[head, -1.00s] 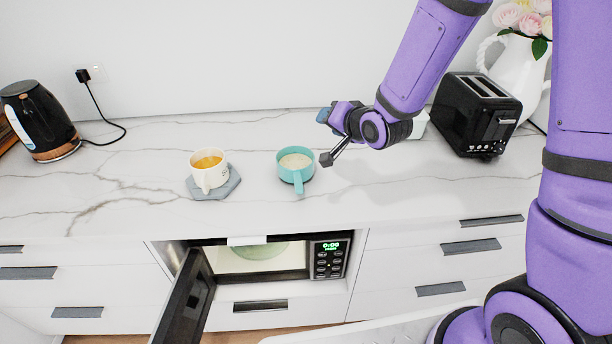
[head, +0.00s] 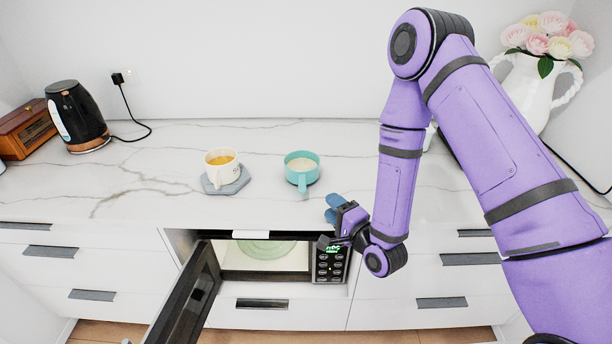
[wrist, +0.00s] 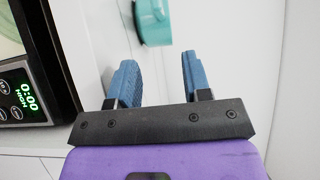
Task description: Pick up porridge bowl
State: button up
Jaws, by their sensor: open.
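The porridge bowl (head: 301,176) is a teal bowl with a handle and pale porridge in it. It stands upright on the marble counter, its handle toward the front edge. It also shows at the top of the wrist view (wrist: 153,22), ahead of the fingers. My gripper (head: 334,210) is at the counter's front edge, right of and nearer than the bowl, apart from it. Its blue fingers (wrist: 155,78) are open with nothing between them.
A cup of amber drink (head: 221,164) stands on a grey coaster (head: 238,184) left of the bowl. Below, the microwave (head: 330,262) is open, its door (head: 188,300) swung out left. A kettle (head: 78,115) is far left and a white vase (head: 525,90) right.

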aim_at(302, 177)
jog(key=x, duration=1.1)
jog(key=shift+w+a+r, duration=0.1)
jog(key=shift+w+a, duration=0.1)
jog(key=shift+w, duration=0.15)
grip_shut()
